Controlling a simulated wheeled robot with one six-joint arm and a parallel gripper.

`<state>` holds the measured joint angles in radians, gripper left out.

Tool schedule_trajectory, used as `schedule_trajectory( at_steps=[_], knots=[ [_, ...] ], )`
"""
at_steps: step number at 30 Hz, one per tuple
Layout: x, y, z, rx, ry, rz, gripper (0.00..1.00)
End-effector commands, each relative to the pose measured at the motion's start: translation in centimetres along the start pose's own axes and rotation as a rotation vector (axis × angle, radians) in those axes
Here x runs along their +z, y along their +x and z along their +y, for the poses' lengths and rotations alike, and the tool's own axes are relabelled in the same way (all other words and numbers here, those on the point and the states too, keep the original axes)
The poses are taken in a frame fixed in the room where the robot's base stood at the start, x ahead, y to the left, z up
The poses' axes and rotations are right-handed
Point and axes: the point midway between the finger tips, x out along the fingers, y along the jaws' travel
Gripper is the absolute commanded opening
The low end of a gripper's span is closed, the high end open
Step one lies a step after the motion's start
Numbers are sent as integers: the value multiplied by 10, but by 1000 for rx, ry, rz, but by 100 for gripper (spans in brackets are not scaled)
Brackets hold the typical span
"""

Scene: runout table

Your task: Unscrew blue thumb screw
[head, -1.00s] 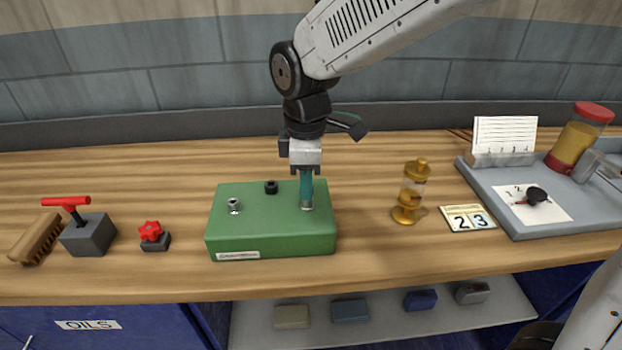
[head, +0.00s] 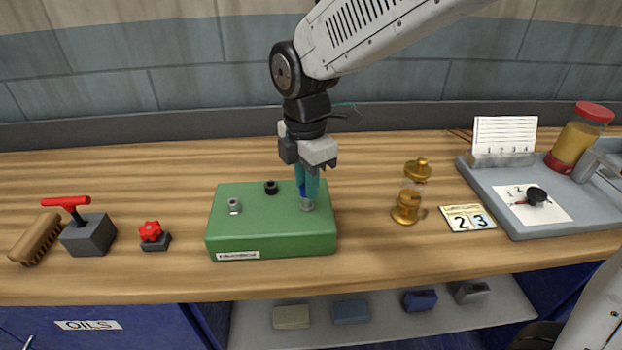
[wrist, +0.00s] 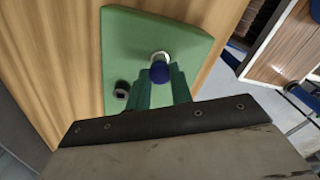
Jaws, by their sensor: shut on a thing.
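The green block (head: 270,235) sits on the wooden bench, with a silver post at its left, a black knob at its back and a silver collar (head: 307,205) at its right. My gripper (head: 307,190) points down over that right collar. The blue thumb screw (wrist: 159,73) shows between the teal fingertips in the wrist view, just above a silver post (wrist: 159,57). In the head view only a sliver of blue shows between the fingers. The gripper is shut on the blue thumb screw. Whether the screw is still threaded in the collar cannot be told.
A grey tray (head: 540,232) is farther right. A red-handled block (head: 88,236), a red knob (head: 151,233) and a brush (head: 36,238) are at left.

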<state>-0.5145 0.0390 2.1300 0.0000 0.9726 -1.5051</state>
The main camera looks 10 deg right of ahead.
Motion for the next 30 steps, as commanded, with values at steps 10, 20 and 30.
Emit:
schedule_trajectory(
  at_steps=[10, 20, 30],
  knots=[
    [0, 0, 0, 0, -221, 0, 0],
    [0, 0, 0, 0, -394, 0, 0],
    [0, 0, 0, 0, -621, 0, 0]
  ],
)
